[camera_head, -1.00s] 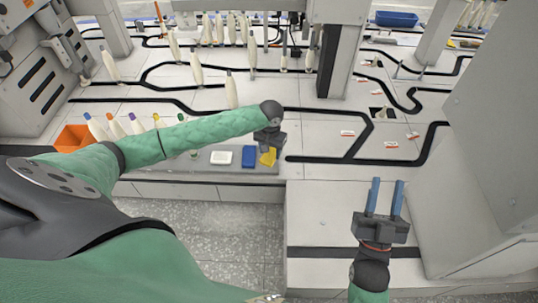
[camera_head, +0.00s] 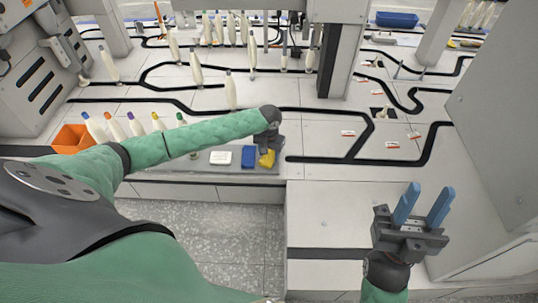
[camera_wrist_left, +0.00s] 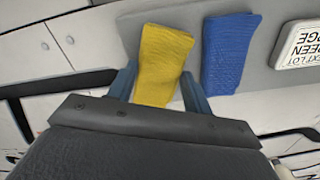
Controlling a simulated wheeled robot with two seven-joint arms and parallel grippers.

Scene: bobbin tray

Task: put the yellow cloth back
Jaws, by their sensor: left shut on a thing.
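The yellow cloth (camera_head: 267,158) is at the right end of a grey tray (camera_head: 203,168) in the head view. In the left wrist view the yellow cloth (camera_wrist_left: 162,62) lies between the two blue fingers of my left gripper (camera_wrist_left: 158,88), which is shut on it. In the head view my left gripper (camera_head: 268,148) is over the cloth and its fingers are mostly hidden. My right gripper (camera_head: 424,204) is open and empty above the pale surface at the lower right.
A blue cloth (camera_head: 249,156) lies just left of the yellow one, and a white label plate (camera_head: 221,158) further left. Several bobbins stand at the left beside an orange bin (camera_head: 74,139).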

